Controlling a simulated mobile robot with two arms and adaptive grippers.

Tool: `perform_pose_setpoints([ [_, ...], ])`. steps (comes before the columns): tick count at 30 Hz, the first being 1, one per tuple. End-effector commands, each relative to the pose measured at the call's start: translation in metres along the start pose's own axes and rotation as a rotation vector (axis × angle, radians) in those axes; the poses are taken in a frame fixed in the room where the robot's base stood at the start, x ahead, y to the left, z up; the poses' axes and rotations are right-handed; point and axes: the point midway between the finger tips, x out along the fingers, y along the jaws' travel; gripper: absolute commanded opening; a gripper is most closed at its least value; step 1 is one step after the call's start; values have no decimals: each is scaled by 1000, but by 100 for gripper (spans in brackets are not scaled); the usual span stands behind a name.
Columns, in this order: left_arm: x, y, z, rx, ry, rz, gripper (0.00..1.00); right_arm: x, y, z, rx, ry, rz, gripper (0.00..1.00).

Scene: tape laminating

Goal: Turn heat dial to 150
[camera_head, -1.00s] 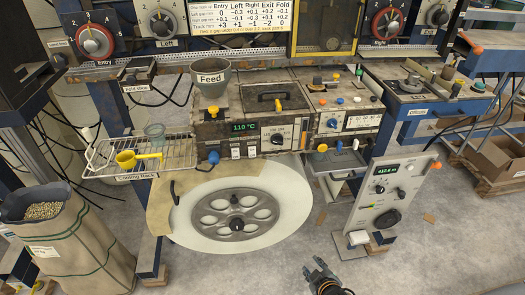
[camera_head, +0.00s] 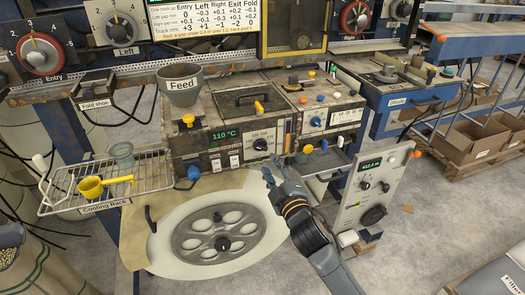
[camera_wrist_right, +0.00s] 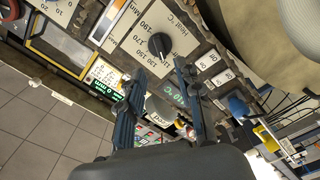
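The heat dial (camera_head: 260,143) is a black knob on a white scale plate on the front of the worn machine, right of a green display (camera_head: 222,135) reading 110 °C. In the right wrist view the dial (camera_wrist_right: 160,46) shows close up, with a "Heat °C" scale around it. My right gripper (camera_head: 270,174) is below and slightly right of the dial in the head view. In the wrist view its two fingers (camera_wrist_right: 157,74) are spread apart with nothing between them, and the knob lies beyond their tips. My left gripper is not in view.
A large reel (camera_head: 215,244) lies below the machine front. A blue knob (camera_head: 193,173) sticks out left of the dial. A wire cooling rack (camera_head: 100,203) with a yellow scoop (camera_head: 92,187) is at the left. A control box (camera_head: 372,187) stands at the right.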

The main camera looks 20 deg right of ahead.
Motion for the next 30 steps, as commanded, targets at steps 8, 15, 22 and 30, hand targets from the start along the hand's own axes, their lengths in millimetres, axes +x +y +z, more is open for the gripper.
perform_pose_setpoints([
  [8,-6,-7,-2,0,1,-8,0,53,1,-1,2,1,0,35],
  [15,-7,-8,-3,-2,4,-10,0,73,0,0,1,1,-1,35],
  [22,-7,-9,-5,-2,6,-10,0,76,-1,0,1,1,-1,35],
  [30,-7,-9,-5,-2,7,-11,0,76,-1,0,1,1,-1,2],
])
